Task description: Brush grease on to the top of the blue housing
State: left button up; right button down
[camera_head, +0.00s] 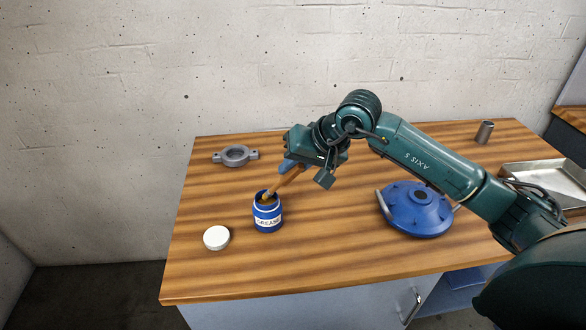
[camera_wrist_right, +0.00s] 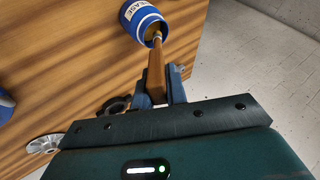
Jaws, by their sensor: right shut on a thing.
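The blue housing (camera_head: 418,209), a broad dome with a dark central hole and grey side handles, sits on the right half of the table. The open grease jar (camera_head: 268,215), blue with a white label, stands left of it; it also shows in the wrist view (camera_wrist_right: 143,20). My right gripper (camera_head: 291,167) is above the jar, shut on the brush's wooden handle (camera_head: 281,183). The brush (camera_wrist_right: 156,65) slants down into the jar's mouth, and its bristles are hidden inside. My left gripper is not in view.
A white lid (camera_head: 216,238) lies left of the jar on the wooden table (camera_head: 330,265). A grey ring with side lugs (camera_head: 236,156) lies behind. A metal cylinder (camera_head: 484,132) and a metal tray (camera_head: 537,172) are at the right. Bare tabletop separates jar and housing.

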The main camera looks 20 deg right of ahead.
jog(key=shift+r+p, duration=0.75)
jog(key=shift+r, duration=1.75)
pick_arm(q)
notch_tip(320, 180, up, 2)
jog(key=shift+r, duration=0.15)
